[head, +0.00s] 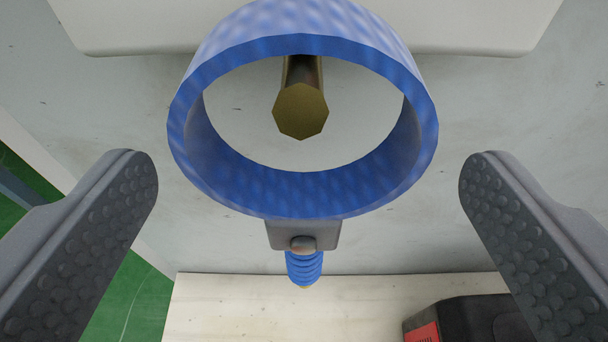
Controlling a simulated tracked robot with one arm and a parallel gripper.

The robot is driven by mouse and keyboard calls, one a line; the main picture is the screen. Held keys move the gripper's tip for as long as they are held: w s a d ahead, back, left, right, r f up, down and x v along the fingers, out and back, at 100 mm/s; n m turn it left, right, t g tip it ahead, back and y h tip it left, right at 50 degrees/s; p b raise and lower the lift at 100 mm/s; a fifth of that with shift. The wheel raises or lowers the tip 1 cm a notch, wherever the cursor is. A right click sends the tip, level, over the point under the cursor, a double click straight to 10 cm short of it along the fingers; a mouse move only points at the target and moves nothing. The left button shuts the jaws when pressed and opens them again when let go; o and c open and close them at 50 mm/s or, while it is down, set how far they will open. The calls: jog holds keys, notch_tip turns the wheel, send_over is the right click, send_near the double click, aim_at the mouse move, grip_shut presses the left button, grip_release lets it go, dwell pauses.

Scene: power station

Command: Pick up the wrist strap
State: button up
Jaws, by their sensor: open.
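The wrist strap (300,190) is a blue textured ring with a grey clasp (303,235) and a short coiled blue cord (304,268) below it. It hangs around a brass-coloured peg (300,110) that sticks out from a pale panel, with the peg's end showing inside the ring. My gripper (308,180) is open, with one dark studded finger on each side of the ring. Clear gaps show between the ring and both fingers in this view. Nothing is held.
A pale plate (300,190) backs the peg on the grey wall (110,110). Below is a light wooden surface (260,310) with a black case with a red label (455,318) at its right. Green floor (140,300) shows at lower left.

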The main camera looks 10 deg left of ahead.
jog(key=shift+p+x, duration=0.8)
jog(key=shift+x, duration=1.6)
jog(key=shift+a+r, duration=0.1)
jog(key=shift+r, duration=0.05)
jog(key=c, duration=1.1)
jog(key=shift+r, duration=0.1)
